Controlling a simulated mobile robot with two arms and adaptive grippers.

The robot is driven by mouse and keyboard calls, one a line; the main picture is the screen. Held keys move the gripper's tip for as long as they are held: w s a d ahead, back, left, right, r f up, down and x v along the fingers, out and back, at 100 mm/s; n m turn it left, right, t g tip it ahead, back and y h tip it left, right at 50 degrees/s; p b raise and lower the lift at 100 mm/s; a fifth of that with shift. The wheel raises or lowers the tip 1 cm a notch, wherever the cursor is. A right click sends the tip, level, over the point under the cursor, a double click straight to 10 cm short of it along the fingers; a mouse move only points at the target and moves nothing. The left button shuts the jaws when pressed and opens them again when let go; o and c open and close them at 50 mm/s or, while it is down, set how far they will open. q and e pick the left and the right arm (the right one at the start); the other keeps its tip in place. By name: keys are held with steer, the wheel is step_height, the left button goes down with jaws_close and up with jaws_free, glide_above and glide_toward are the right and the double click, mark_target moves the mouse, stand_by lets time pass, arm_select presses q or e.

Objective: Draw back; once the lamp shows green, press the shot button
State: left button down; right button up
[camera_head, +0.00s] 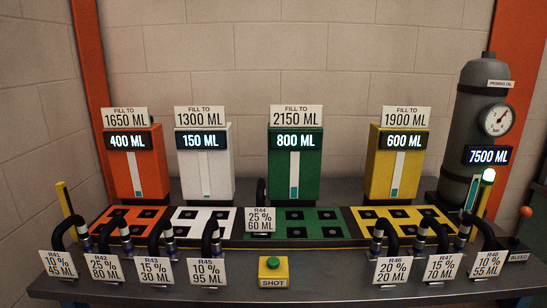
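The shot button (273,263) is a green knob on a yellow box at the front middle of the bench, above a SHOT label. Neither of my grippers is in view, and nothing covers the button.
Orange (134,170), white (205,165), green (294,165) and yellow (395,165) units stand behind coloured socket plates. Hose R44 (262,190) stands at the green plate's left. Several labelled black hoses line the front left and right. An orange-knobbed BLEED lever (526,212) is far right.

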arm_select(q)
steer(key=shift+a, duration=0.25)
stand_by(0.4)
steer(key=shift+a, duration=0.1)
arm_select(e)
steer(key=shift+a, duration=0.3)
